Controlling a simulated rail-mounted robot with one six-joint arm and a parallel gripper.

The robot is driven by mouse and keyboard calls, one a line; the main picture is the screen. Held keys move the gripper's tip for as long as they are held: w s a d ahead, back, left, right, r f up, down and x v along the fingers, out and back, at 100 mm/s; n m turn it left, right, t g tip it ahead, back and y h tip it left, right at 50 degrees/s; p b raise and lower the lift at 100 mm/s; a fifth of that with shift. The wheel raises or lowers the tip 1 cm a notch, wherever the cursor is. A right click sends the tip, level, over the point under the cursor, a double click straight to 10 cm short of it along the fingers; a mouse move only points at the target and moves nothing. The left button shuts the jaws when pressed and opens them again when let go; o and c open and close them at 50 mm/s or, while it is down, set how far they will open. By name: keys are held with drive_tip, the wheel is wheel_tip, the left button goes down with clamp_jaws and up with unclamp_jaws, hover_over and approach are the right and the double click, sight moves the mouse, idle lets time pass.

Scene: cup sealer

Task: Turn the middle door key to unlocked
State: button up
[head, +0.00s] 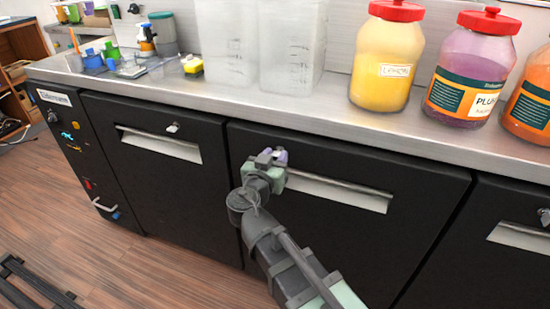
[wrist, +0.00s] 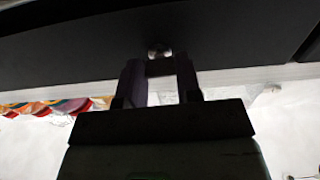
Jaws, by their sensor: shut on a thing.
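The middle door (head: 350,180) is a black front with a long metal handle (head: 340,192) near its top. My gripper (head: 272,157) is at the door's upper left, just above the handle's left end. In the head view it hides the middle door key. In the wrist view the key (wrist: 160,67) is a small dark grey piece at a round metal lock (wrist: 159,51). The two fingers of my gripper (wrist: 159,78) are on either side of it, shut on it. The view is too dark to tell which way the key is turned.
The left door has its own key (head: 173,127) and handle (head: 160,143); the right door has a key (head: 544,216) too. The steel counter (head: 300,108) juts above the doors. It carries clear containers (head: 226,45) and jars (head: 388,62). The floor in front is mostly clear.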

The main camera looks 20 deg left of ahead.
drive_tip(key=n, duration=0.8)
drive_tip(key=shift+n, duration=0.4)
drive_tip(key=n, duration=0.4)
drive_tip(key=shift+n, duration=2.3)
drive_tip(key=o, duration=0.9)
drive_tip(key=shift+s, duration=0.1)
